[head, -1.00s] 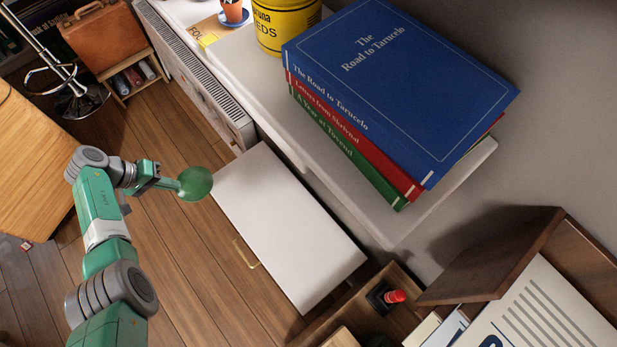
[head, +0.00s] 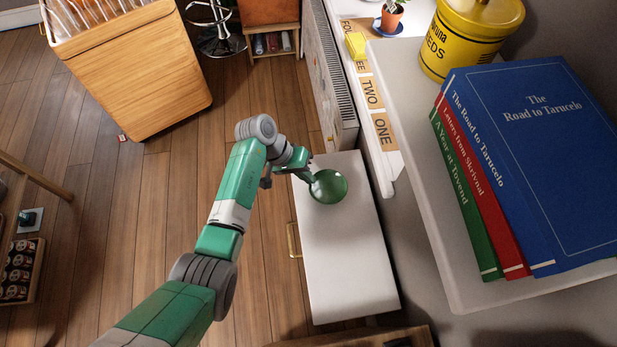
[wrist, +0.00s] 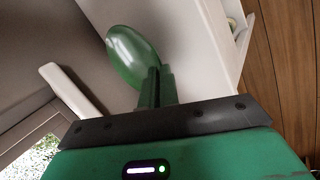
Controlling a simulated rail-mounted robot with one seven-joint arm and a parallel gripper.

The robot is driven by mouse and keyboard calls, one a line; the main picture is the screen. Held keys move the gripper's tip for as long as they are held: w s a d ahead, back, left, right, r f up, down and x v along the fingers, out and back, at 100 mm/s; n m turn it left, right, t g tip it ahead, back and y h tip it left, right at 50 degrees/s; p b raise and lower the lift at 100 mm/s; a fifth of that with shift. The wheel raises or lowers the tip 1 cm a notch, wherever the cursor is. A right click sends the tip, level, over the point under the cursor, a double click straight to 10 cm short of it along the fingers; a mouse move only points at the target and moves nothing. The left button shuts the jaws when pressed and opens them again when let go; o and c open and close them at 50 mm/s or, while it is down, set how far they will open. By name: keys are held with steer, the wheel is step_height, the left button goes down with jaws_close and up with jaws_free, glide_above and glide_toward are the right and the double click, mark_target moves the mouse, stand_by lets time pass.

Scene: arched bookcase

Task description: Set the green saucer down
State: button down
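The green saucer (head: 329,187) is a round, glossy dish. In the head view it shows over the far end of the white cabinet top (head: 345,255). I cannot tell whether it touches that top. My gripper (head: 309,177) is shut on the saucer's left edge. In the wrist view the two fingers (wrist: 157,82) are close together at the rim of the saucer (wrist: 130,52), which looks tilted in that view.
The near part of the cabinet top is bare. Beside it, a ledge carries number cards (head: 374,94), and a potted plant (head: 393,14) stands on a blue saucer. A higher white shelf (head: 440,215) holds books (head: 540,150) and a yellow tin (head: 462,40). A wooden cabinet (head: 140,75) stands at upper left.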

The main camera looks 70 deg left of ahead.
mark_target(308, 187)
steer(key=shift+w+d, duration=0.15)
step_height(308, 187, down, 4)
steer(key=b, duration=0.2)
steer(key=shift+r+b, duration=0.1)
steer(key=shift+b, duration=0.3)
steer(key=shift+r, duration=0.15)
steer(key=c, duration=1.9)
jaws_free()
steer(key=shift+c, duration=0.2)
steer(key=shift+p, duration=0.3)
steer(key=p+v, duration=0.4)
steer(key=v, duration=0.8)
steer(key=shift+p, duration=0.4)
